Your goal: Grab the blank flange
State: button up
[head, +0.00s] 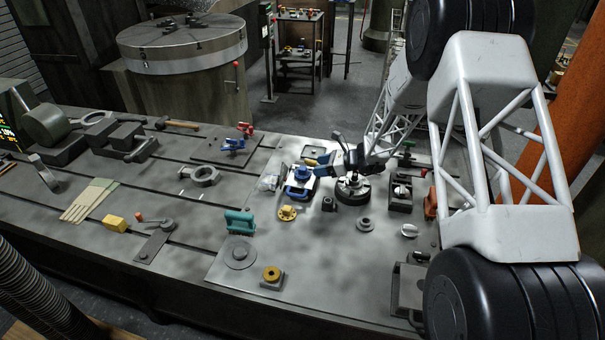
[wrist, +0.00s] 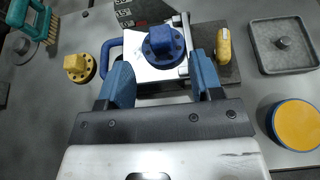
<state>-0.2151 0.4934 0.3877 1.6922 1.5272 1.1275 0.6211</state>
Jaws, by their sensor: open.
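My gripper (wrist: 163,75) is open, with its two blue fingers spread and nothing between them in the wrist view. Just past the fingertips is a blue round flanged piece (wrist: 163,44) with a squared top and bolt holes. It rests on a white plate (wrist: 150,72) with a blue side handle, and shows in the head view (head: 301,173). A similar yellow flanged piece (wrist: 78,67) sits left of the fingers, apart from them; the head view shows it too (head: 288,212). I cannot tell for certain which piece is the blank flange. The fingertips are hard to make out in the head view.
A yellow block (wrist: 224,45) lies close beside the right finger. A grey tray (wrist: 256,42) and a yellow-topped disc (wrist: 297,124) are further right. A teal brush (head: 240,220) and a grey disc (head: 240,253) lie left. Bare metal shows at the front centre.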

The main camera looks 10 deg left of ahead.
aim_at(306, 168)
jog(key=shift+x, duration=2.4)
grip_shut()
